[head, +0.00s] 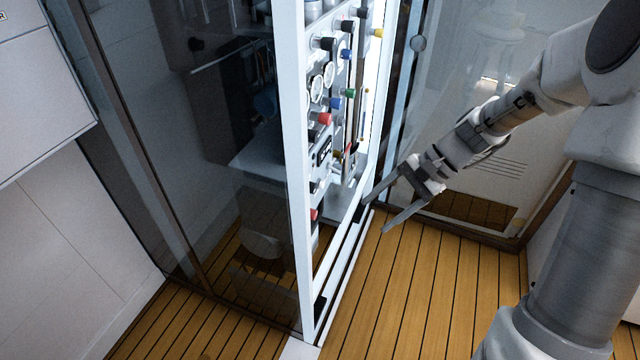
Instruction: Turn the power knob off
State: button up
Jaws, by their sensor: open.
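The fill panel (329,180) is a pale panel in a white frame, seen at a steep angle in the middle of the head view. It carries several knobs: black (328,44), blue (346,54), green (350,93), red (322,118) and yellow (377,33). I cannot tell which is the power knob; labels are too small to read. Another red knob (314,214) sits low on the panel. My gripper (374,217) is open and empty, to the right of the panel's lower part, its fingers pointing down-left. Whether a finger touches the frame is unclear.
The white frame post (296,150) stands at the panel's near edge. The slatted wooden floor (420,290) below is clear.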

jog(key=w+f+m+t+y+b, duration=0.2)
jog(key=w+f+m+y+b, duration=0.35)
jog(key=f, duration=0.85)
jog(key=m+t+y, duration=0.4)
jog(key=m+t, duration=0.1)
jog(key=m, duration=0.2)
send_near(316, 215)
jog(key=b+x, duration=0.3)
jog(key=x, duration=0.6)
jog(key=shift+a+r, duration=0.1)
jog(key=shift+a, duration=0.1)
grip_shut()
